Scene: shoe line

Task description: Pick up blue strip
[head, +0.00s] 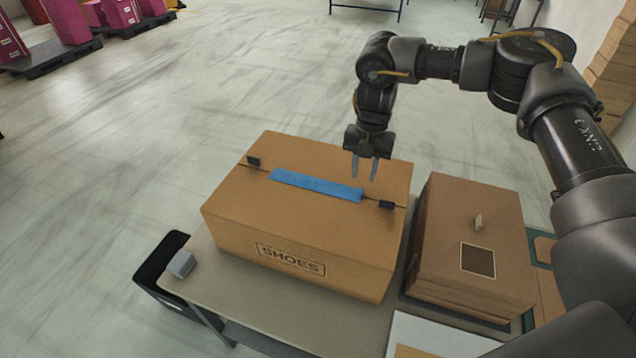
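The blue strip (316,185) lies on top of the large cardboard shoe box (240,205), along the seam of its lid. My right gripper (364,179) hangs above the box, near the strip's right end, with its fingers pointing down. Its two fingers are apart and nothing shows between them. I cannot tell the exact height of the fingertips above the lid. My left gripper is not in view.
The box stands on a grey table (310,328). A second brown box (470,235) stands close to its right. Small black clips (386,205) sit on the lid seam. A dark bin (160,265) is at the table's left edge.

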